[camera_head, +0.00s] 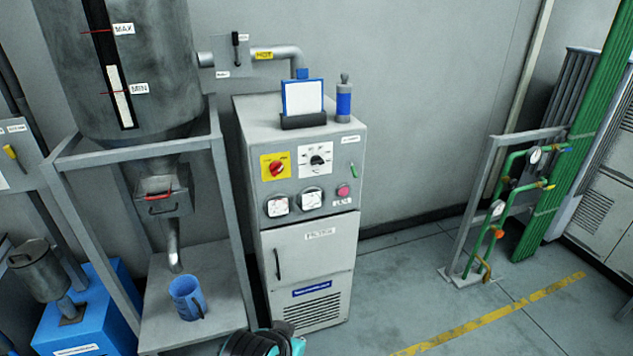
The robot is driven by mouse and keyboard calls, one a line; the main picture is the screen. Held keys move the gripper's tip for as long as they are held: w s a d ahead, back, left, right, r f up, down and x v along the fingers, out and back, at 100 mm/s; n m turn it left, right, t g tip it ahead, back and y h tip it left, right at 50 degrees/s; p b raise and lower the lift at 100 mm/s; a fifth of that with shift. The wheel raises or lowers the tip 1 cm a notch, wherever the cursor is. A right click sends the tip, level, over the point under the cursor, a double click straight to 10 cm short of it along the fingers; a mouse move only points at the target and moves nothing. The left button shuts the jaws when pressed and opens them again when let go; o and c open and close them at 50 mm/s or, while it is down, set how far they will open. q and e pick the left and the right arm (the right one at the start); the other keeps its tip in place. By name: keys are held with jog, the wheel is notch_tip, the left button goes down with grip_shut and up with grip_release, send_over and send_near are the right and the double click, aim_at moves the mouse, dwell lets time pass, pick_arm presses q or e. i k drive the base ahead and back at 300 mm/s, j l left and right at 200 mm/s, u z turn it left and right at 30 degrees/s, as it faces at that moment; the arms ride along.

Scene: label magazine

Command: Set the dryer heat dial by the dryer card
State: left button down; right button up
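The dryer is a grey cabinet (250,215) in the middle of the head view. A black dial (317,160) on a white plate with small marks sits on its upper front, and its exact setting is too small to read. A white card in a blue frame (303,98), apparently the dryer card, stands in a dark holder on top of the cabinet. Its face looks blank at this size. Neither gripper shows clearly in this view.
A red knob on a yellow plate (268,174), two round gauges and a pink button share the panel. A hopper (165,70) on a frame and a blue mug (183,297) are at left. A black and teal object is cut off below.

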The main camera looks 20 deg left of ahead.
aim_at(315, 161)
jog(key=u, duration=3.05)
jog(key=z, duration=2.35)
jog(key=i, duration=0.4)
